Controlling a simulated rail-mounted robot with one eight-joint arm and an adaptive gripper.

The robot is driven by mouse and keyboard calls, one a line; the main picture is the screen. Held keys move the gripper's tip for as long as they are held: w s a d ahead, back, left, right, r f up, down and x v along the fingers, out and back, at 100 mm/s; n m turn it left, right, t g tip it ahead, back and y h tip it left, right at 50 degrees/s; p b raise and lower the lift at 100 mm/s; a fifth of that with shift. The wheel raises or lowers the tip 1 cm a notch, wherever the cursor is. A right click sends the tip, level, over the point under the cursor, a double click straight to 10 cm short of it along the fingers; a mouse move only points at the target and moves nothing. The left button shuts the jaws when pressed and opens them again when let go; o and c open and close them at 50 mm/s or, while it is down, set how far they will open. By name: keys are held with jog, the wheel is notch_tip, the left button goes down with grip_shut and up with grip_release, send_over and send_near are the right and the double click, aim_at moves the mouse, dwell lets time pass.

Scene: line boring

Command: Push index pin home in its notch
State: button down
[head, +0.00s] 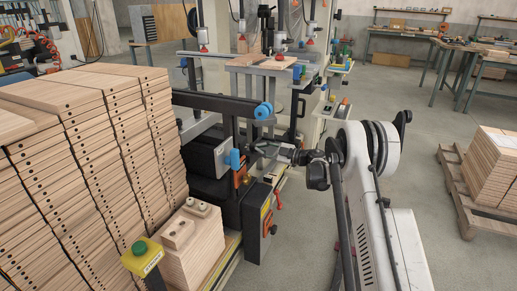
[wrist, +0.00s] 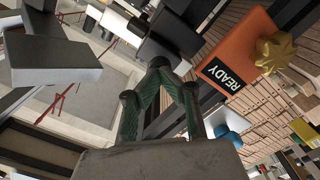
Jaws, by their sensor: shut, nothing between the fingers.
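My gripper (head: 256,147) reaches in from the right to the boring machine, beside a blue handle (head: 234,160). In the wrist view, the two fingers of my gripper (wrist: 160,64) come together at their tips with nothing seen between them. Dark machine parts (wrist: 172,34) lie just past the tips; I cannot tell whether the tips touch them. An orange block (wrist: 240,50) marked READY, with a yellow star knob (wrist: 278,50), is to the right of the fingers. I cannot clearly make out the index pin or its notch.
Tall stacks of drilled boards (head: 90,150) stand left of the machine. A blue knob (head: 263,111) sits on the black bar above my gripper. A yellow box with a green button (head: 141,255) stands in front. A pallet (head: 462,190) with boards is at the right; the floor between is clear.

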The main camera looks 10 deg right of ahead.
jog(key=v, duration=0.5)
jog(key=shift+b, duration=0.3)
dwell(0.4)
